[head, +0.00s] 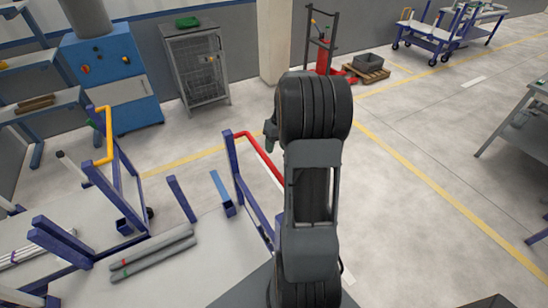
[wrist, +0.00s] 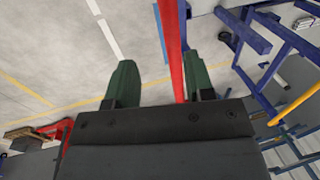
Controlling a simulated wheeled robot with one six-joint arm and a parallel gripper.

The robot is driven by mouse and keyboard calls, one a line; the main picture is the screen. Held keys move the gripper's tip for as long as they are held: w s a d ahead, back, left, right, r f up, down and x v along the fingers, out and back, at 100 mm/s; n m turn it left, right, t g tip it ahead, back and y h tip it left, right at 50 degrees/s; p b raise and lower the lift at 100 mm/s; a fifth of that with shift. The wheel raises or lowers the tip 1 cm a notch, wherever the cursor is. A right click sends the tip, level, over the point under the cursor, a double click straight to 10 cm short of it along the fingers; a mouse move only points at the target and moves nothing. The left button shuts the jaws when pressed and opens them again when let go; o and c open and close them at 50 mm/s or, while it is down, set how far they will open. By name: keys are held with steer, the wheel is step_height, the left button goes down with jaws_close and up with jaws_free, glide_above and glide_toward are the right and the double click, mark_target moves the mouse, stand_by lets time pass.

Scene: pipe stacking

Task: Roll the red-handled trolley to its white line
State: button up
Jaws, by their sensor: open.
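The red-handled trolley has a red handle bar (head: 262,156) on blue posts (head: 240,180), left of my arm in the head view. In the wrist view the red handle (wrist: 171,45) runs through the gap between my gripper's (wrist: 161,72) two green fingers, nearer the right one. The fingers are apart, and whether the bar is deep between them cannot be told. In the head view the fingers are mostly hidden by my wrist. A white line (wrist: 103,32) lies on the floor left of the handle in the wrist view; whether it is this trolley's line is unclear.
A yellow-handled trolley (head: 105,135) stands at the left. Grey pipes (head: 155,252) with coloured bands lie near the front left. A blue machine (head: 112,72) and a grey cage cabinet (head: 196,65) stand at the back. Floor to the right is open, up to a table (head: 520,118).

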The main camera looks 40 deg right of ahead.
step_height(320, 180, down, 6)
steer(key=a, duration=0.1)
steer(key=shift+a+p, duration=0.15)
steer(key=shift+p, duration=0.2)
steer(key=shift+c, duration=0.4)
